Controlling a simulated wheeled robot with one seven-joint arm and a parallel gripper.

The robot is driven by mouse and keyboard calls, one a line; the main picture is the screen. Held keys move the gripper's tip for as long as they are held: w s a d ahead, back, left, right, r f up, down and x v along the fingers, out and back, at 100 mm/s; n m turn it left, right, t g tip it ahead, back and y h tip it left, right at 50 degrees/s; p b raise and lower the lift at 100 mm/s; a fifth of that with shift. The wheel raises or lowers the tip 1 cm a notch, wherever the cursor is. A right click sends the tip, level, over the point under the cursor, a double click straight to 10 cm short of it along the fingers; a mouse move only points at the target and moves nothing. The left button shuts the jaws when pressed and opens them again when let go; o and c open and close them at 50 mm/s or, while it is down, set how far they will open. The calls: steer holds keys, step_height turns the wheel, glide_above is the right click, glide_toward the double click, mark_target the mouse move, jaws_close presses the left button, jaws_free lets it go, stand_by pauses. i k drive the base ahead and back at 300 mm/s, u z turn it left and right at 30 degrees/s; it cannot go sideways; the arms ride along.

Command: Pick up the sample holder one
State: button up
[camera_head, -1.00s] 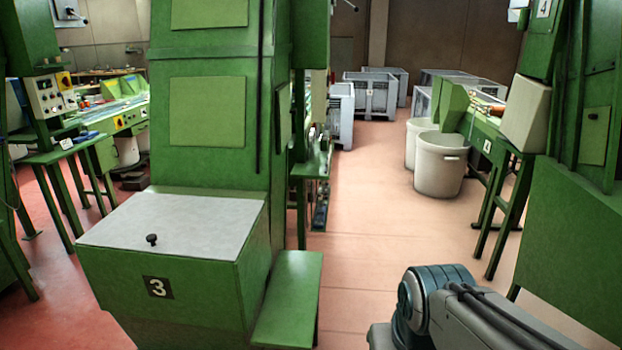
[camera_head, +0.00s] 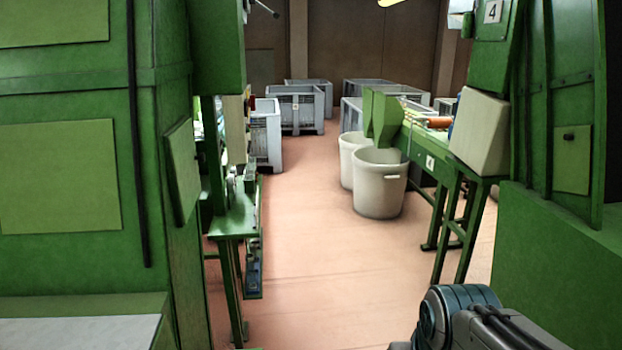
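I cannot make out a sample holder in the head view. My gripper is not in view. Only a grey and teal part of my arm shows at the bottom right.
A green machine (camera_head: 75,230) fills the left. A green stand (camera_head: 232,225) juts out beside it. Grey crates (camera_head: 297,108) stand at the back. The reddish floor (camera_head: 310,250) between is clear.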

mark_target(253, 249)
steer(key=z, duration=0.1)
steer(key=i, duration=1.6)
steer(key=u, duration=0.6)
steer(key=i, duration=1.45)
steer(key=u, duration=0.45)
